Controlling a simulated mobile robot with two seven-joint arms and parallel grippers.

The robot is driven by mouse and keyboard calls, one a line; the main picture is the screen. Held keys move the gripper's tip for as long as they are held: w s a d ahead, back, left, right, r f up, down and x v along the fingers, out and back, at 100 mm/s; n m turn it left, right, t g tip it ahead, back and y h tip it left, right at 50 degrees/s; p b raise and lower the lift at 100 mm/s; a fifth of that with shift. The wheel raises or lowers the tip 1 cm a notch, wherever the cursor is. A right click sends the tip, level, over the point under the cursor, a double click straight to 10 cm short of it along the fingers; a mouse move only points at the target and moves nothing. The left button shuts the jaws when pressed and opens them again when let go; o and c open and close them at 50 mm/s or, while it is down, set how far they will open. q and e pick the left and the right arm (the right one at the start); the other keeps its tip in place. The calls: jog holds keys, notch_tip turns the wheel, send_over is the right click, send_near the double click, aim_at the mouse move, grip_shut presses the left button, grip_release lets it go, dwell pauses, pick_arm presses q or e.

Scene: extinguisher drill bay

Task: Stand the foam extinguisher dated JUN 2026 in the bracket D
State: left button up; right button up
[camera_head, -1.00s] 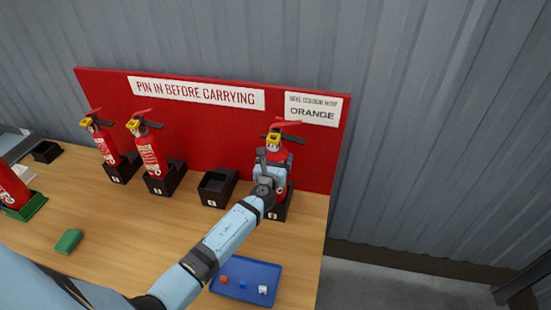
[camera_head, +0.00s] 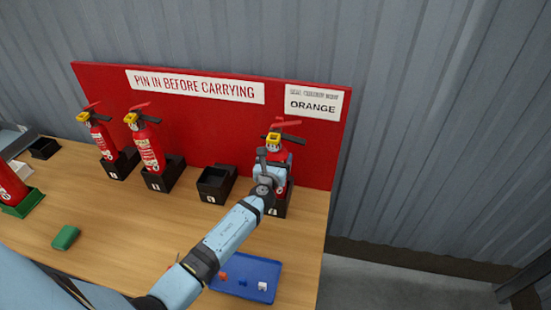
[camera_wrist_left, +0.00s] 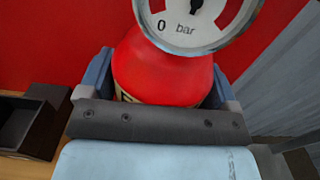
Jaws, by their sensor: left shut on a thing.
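A red extinguisher (camera_head: 284,156) with a yellow collar and red levers stands upright in the rightmost black bracket (camera_head: 281,210) on the bench. My left gripper (camera_head: 272,166) is shut around its body, with the arm coming in from the front. In the left wrist view the red body (camera_wrist_left: 165,78) sits between the fingers, under a pressure gauge (camera_wrist_left: 192,15). Its label is mostly hidden, so its type and date cannot be read. The bracket's letter is too small to read for sure. My right gripper is not in view.
An empty black bracket (camera_head: 216,184) is left of the held extinguisher. Two more extinguishers (camera_head: 149,152) (camera_head: 101,138) stand in brackets further left. Another (camera_head: 10,187) is in a green holder. A blue tray (camera_head: 262,265) holds small pieces. A red board (camera_head: 210,130) stands behind.

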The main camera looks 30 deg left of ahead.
pick_arm(q)
jog(key=shift+r+p, duration=2.65)
jog(key=shift+r, duration=0.35)
jog(key=shift+f+b, duration=2.6)
jog(key=shift+f, duration=0.15)
dwell(1.8)
